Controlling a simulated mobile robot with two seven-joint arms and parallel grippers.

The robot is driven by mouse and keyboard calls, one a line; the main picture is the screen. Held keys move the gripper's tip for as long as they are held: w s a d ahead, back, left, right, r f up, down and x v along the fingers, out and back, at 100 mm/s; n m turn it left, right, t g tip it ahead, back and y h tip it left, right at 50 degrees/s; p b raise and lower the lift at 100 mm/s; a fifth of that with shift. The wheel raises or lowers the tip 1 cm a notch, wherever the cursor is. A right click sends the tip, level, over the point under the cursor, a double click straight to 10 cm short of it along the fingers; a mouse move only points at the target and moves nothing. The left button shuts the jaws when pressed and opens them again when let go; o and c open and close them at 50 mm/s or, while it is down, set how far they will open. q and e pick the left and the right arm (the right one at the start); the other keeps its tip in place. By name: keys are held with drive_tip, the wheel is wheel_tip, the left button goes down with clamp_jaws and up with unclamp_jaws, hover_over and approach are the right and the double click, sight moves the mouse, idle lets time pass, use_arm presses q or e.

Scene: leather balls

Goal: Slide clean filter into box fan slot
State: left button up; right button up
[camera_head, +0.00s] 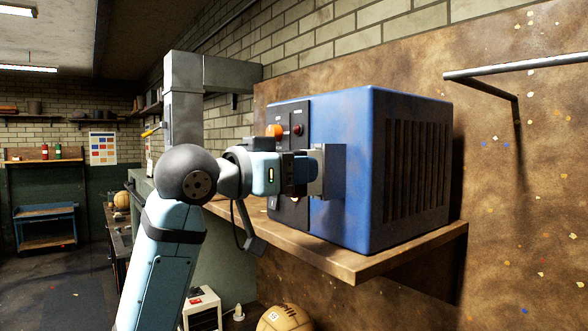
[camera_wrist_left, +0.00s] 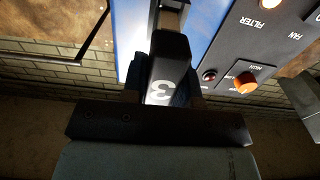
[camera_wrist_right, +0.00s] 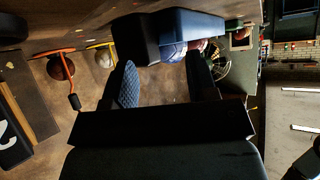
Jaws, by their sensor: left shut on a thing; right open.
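The box fan (camera_head: 410,160) is a blue case with dark side vents, standing on a wooden shelf. Its dark control panel (camera_head: 291,122) has an orange knob and a red button; the left wrist view shows this panel (camera_wrist_left: 262,40) with the word FILTER. My left gripper (camera_head: 308,172) is at the fan's front face, shut on a pale grey piece that I take for the filter (camera_head: 327,158). Most of this piece is hidden by the gripper and a grey plate, so how deep it sits I cannot tell. My right gripper (camera_wrist_right: 162,75) is open and empty, away from the fan.
The wooden shelf (camera_head: 350,262) juts from a speckled brown wall board. A metal rail (camera_head: 515,66) sticks out at right. A leather ball (camera_head: 285,319) lies below the shelf. A blue bench (camera_head: 45,212) stands far left.

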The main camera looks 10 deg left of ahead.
use_arm(q)
drive_tip(key=shift+d, duration=0.1)
drive_tip(key=o, duration=1)
drive_tip(key=shift+w, duration=0.15)
drive_tip(key=v, duration=1.4)
drive_tip(key=shift+d, duration=0.1)
